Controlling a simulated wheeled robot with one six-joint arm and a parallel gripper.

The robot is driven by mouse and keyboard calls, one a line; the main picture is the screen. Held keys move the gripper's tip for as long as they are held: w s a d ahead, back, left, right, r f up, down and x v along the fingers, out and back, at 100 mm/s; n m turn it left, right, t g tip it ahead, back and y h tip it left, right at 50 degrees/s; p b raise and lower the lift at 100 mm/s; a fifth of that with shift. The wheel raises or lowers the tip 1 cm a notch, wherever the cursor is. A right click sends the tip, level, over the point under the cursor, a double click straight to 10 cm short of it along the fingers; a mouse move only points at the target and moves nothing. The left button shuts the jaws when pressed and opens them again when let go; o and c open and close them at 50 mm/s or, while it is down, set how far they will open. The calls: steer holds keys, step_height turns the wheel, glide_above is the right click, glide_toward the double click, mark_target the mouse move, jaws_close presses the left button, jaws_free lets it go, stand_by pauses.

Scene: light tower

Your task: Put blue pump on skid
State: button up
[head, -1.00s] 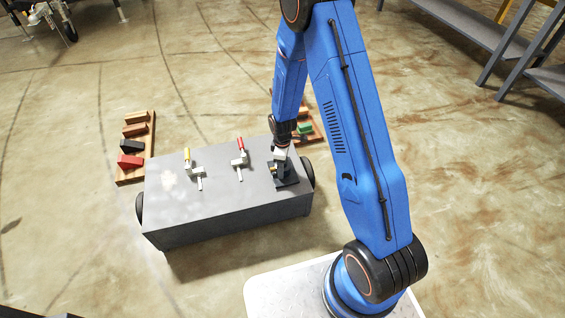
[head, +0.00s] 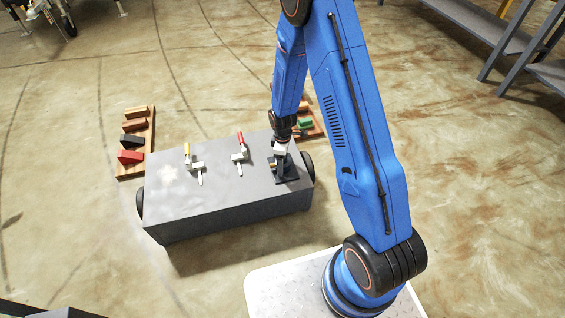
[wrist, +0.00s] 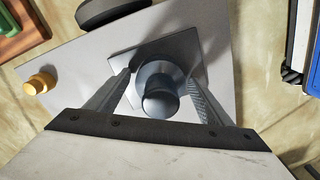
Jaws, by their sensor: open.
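A dark blue-grey round piece (wrist: 160,90) with a rounded knob stands upright on a dark square plate (wrist: 190,45) in the wrist view. It looks like the pump on its skid, though its blue is dull here. My gripper (wrist: 160,88) is open, with one finger on each side of the piece; I see small gaps between fingers and piece. In the head view my gripper (head: 281,150) is over the right end of a grey wheeled box, and the dark plate (head: 288,176) lies on its top. The arm partly hides the piece there.
The grey box (head: 215,205) also carries a yellow-handled valve (head: 195,165) and a red-handled valve (head: 240,153). Wooden racks with coloured blocks stand left (head: 149,135) and behind right (head: 318,128). Grey shelving (head: 490,40) is at upper right. Open floor lies around the box.

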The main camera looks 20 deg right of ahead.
step_height(320, 180, up, 12)
steer(key=shift+r, duration=0.15)
steer(key=s+d+r+m+t, duration=0.15)
steer(key=s+r, duration=0.25)
steer(key=r, duration=0.4)
steer(key=s+d+r+m, duration=0.2)
steer(key=s+r+m, duration=0.15)
steer(key=r, duration=0.45)
steer(key=s+d+r+m+t, duration=0.1)
steer(key=s+r, duration=0.4)
steer(key=r, duration=0.4)
steer(key=s+d+r+m+t, duration=0.1)
steer(key=s+r+m, duration=0.2)
steer(key=s, duration=0.7)
steer(key=s+d+r+m+t, duration=0.1)
steer(key=s+d+r+m, duration=0.1)
steer(key=s+r, duration=0.4)
steer(key=s+m, duration=0.1)
steer(key=s, duration=0.4)
steer(key=shift+r+m, duration=0.25)
steer(key=shift+m, duration=0.05)
